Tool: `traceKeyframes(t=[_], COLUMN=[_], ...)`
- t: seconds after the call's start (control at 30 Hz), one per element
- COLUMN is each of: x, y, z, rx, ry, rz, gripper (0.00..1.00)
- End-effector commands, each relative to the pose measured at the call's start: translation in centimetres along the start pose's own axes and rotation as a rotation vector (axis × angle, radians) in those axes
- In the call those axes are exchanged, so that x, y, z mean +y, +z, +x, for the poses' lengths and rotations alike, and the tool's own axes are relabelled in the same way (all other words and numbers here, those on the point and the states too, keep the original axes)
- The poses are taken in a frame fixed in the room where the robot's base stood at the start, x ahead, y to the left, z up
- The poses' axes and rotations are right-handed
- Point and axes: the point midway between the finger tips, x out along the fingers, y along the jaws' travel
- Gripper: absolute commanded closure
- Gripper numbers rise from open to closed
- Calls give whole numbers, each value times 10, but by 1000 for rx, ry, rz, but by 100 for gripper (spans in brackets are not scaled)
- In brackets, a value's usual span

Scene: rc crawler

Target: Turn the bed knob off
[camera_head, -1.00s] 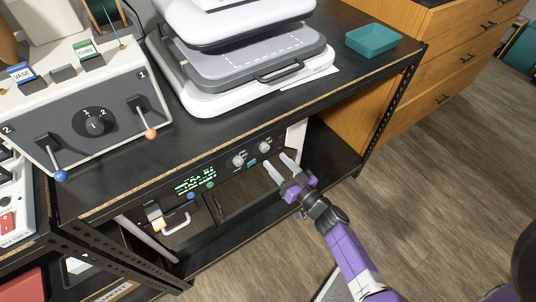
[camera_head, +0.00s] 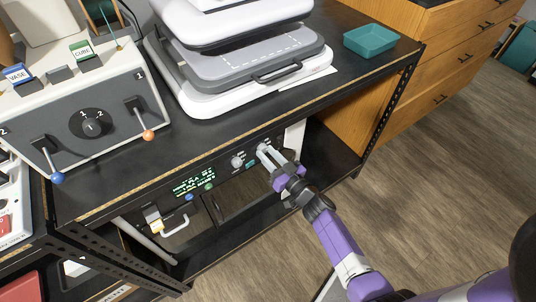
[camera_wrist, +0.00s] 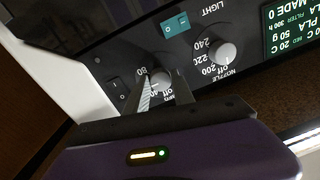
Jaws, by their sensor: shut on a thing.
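The bed knob (camera_wrist: 161,79) is a light grey round dial on the black front panel, with marks such as "80" and "off" printed around it. Its label is partly hidden by my fingers. In the wrist view my gripper (camera_wrist: 163,88) has one finger on each side of the knob and is shut on it. In the head view my gripper (camera_head: 266,152) reaches under the bench top to the right-hand knob, which its fingertips largely cover. I cannot read the knob's exact setting.
The nozzle knob (camera_wrist: 223,54) is close beside the bed knob. A teal light switch (camera_wrist: 175,25) and a black rocker switch (camera_wrist: 120,91) are nearby. A lit green display (camera_head: 193,184) is further left. The bench top (camera_head: 215,130) overhangs the panel.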

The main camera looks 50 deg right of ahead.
Motion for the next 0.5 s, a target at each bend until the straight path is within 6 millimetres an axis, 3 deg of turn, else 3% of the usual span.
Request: traceKeyframes(t=[0.5], x=[0], y=[0], z=[0], rx=[-6], ry=[-1], rz=[-139], gripper=[100])
